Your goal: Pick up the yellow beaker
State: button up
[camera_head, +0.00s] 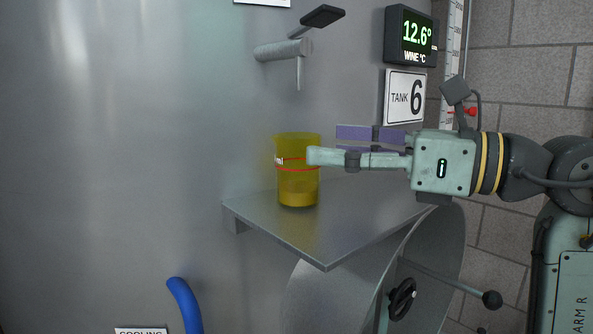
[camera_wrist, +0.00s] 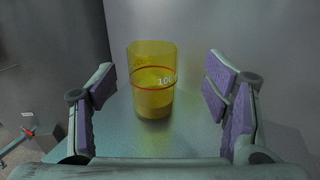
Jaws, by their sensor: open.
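The yellow beaker (camera_head: 296,186) is see-through, with a red line around it, and stands upright on a small metal shelf (camera_head: 300,235) on the tank wall. Some liquid seems to be in its lower part. My gripper (camera_head: 325,145) reaches in from the right at the height of the beaker's upper half. In the head view one finger overlaps the beaker's right side. In the wrist view the beaker (camera_wrist: 152,85) stands ahead between the spread, purple-padded fingers (camera_wrist: 160,95), with gaps on both sides. The gripper is open and holds nothing.
A tap (camera_head: 290,50) with a dark lever sticks out of the tank above the beaker. A thermometer display (camera_head: 410,36) and a tank 6 sign (camera_head: 405,97) are behind my gripper. A round hatch with a handwheel (camera_head: 402,298) is below the shelf. The shelf's front is bare.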

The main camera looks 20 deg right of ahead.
aim_at(319, 145)
jog(key=x, duration=0.1)
jog(key=p+x, duration=0.1)
jog(key=x, duration=0.2)
jog(key=shift+a+r, duration=0.2)
jog(key=shift+a, duration=0.3)
jog(key=shift+w+a, duration=0.25)
jog(key=shift+w, duration=0.05)
jog(key=shift+f, duration=0.1)
jog(key=c, duration=1.4)
jog(key=shift+p, duration=0.3)
